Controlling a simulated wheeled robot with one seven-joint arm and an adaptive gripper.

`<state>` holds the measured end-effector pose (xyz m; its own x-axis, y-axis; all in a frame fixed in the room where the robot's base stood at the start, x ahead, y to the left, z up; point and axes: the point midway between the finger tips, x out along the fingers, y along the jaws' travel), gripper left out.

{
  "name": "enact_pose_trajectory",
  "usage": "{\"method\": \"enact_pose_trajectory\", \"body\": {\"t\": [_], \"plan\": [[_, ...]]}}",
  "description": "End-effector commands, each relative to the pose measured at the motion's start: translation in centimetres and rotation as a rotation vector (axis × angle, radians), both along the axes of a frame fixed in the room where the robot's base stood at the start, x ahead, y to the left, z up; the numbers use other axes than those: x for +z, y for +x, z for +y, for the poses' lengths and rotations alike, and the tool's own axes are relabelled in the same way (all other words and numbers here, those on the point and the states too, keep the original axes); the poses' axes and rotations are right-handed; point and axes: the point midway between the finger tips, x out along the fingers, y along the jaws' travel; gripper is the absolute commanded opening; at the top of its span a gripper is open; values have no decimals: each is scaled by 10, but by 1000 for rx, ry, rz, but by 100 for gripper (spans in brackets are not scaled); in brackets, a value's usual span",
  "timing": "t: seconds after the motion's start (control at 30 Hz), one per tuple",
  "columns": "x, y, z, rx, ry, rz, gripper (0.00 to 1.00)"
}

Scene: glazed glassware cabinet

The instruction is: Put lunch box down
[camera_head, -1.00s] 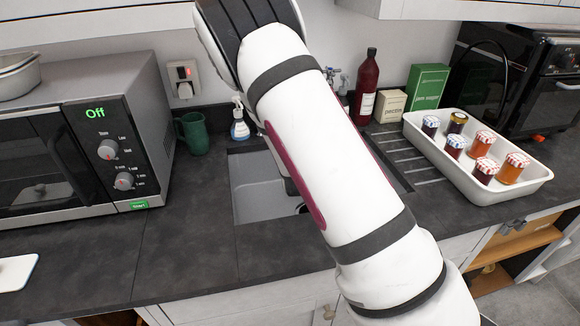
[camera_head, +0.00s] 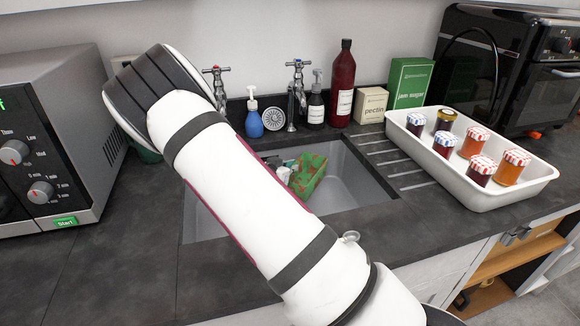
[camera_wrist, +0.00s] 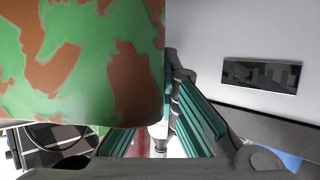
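The lunch box (camera_head: 309,174) is green with brown patches. In the head view it shows tilted over the sink, partly hidden behind my arm. In the wrist view the lunch box (camera_wrist: 85,60) fills the upper left, close to the camera. My gripper (camera_wrist: 155,110), with teal finger pads, is shut on the lunch box; the box covers part of the fingers. In the head view my gripper (camera_head: 286,172) is mostly hidden by my arm. I cannot tell whether the box touches the sink.
The sink (camera_head: 350,185) is set in the dark worktop (camera_head: 130,245). Taps (camera_head: 298,85), soap bottles and a red bottle (camera_head: 341,85) stand behind it. A white tray (camera_head: 530,187) of jars is at right, a microwave (camera_head: 75,110) at left. Front worktop is clear.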

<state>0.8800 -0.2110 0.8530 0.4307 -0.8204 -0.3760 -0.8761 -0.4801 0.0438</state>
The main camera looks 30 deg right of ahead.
Motion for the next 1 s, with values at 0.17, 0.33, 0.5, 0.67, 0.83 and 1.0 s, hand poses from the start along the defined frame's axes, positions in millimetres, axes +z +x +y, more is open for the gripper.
{"method": "enact_pose_trajectory", "body": {"t": [0.17, 0.33, 0.5, 0.67, 0.83, 1.0], "plan": [[-22, 1, 0, 1, -2, 1, 0], [-39, 1, -1, -1, -2, 1, 0], [-49, 0, 0, 1, -1, 2, 0], [-53, 0, 0, 0, 0, 0, 0], [-53, 0, 0, 1, -1, -1, 0], [-53, 0, 0, 1, -1, -1, 0]]}}
